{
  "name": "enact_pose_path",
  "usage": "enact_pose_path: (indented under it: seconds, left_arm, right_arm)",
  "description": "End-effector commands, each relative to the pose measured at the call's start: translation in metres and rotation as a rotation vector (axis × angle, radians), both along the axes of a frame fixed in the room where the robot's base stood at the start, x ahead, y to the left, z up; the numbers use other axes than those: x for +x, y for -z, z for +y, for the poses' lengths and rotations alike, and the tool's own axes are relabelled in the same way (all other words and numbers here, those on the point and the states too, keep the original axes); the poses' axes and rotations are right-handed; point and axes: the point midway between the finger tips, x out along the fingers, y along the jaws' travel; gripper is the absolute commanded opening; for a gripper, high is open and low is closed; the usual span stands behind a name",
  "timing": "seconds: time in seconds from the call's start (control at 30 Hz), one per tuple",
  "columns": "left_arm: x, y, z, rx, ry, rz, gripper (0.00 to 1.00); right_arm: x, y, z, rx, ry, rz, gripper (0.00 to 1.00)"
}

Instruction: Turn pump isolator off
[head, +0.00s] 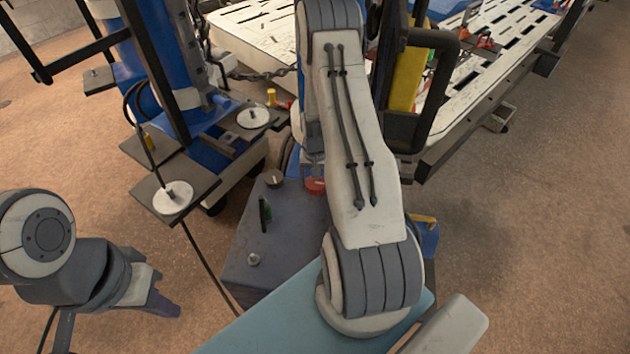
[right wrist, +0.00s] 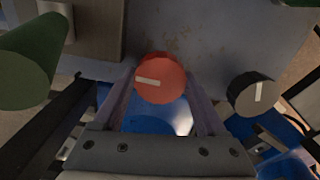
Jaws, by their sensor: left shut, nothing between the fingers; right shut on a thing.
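A red round knob (right wrist: 161,78) with a white pointer bar sits on the grey box's panel. The bar lies nearly level in the right wrist view. My right gripper (right wrist: 160,90) is shut on this knob, one finger on each side. Which control is the pump isolator cannot be told, as no label is readable. My left gripper (head: 168,308) is shut and empty at the lower left, apart from the box.
A slotted white bench (head: 500,60) fills the back right.

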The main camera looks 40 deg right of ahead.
Motion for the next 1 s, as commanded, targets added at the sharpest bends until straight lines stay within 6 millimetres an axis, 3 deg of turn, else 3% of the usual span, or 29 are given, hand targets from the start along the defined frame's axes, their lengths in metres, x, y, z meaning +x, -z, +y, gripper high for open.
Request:
enact_pose_path:
  seconds: [0.7, 0.73, 0.77, 1.0]
  left_arm:
    - [0.0, -0.0011, 0.0, 0.0, 0.0, 0.0, 0.0]
    - [0.0, -0.0011, 0.0, 0.0, 0.0, 0.0, 0.0]
    - [0.0, -0.0011, 0.0, 0.0, 0.0, 0.0, 0.0]
    - [0.0, -0.001, 0.0, 0.0, 0.0, 0.0, 0.0]
  right_arm:
    - [0.0007, -0.0008, -0.0005, -0.001, -0.072, -0.001, 0.18]
    - [0.0007, -0.0008, -0.0005, -0.001, -0.072, -0.001, 0.85]
    - [0.0007, -0.0008, -0.0005, -0.001, -0.072, -0.001, 0.97]
    - [0.0004, -0.0008, -0.0003, -0.001, -0.07, -0.001, 1.0]
